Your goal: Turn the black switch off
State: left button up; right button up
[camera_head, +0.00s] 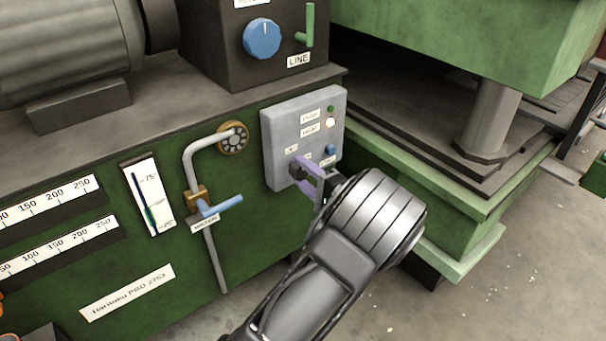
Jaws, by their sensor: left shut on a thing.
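A grey control box (278,127) is fixed to the green machine's side, near the middle of the view. The black switch (294,173) sits low on the box's front face and is mostly covered by my gripper, so its setting cannot be read. My left gripper (304,173), with purple fingers, reaches up from below and is shut on the black switch. My right gripper is not clearly in view.
The box also carries a green light (331,109), a white light (330,122) and a blue knob (331,150). A blue-handled valve (219,207) on a pipe is to the left. A blue dial (262,38) and green lever (309,26) are above. Open floor (480,290) lies right.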

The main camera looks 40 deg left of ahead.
pick_arm(q)
jog(key=o, duration=1.4)
jog(key=shift+c, duration=0.2)
jog(key=shift+d, duration=0.1)
jog(key=p+v, duration=0.2)
jog(key=v, duration=0.5)
jog(key=shift+d, duration=0.3)
jog(key=shift+s, duration=0.15)
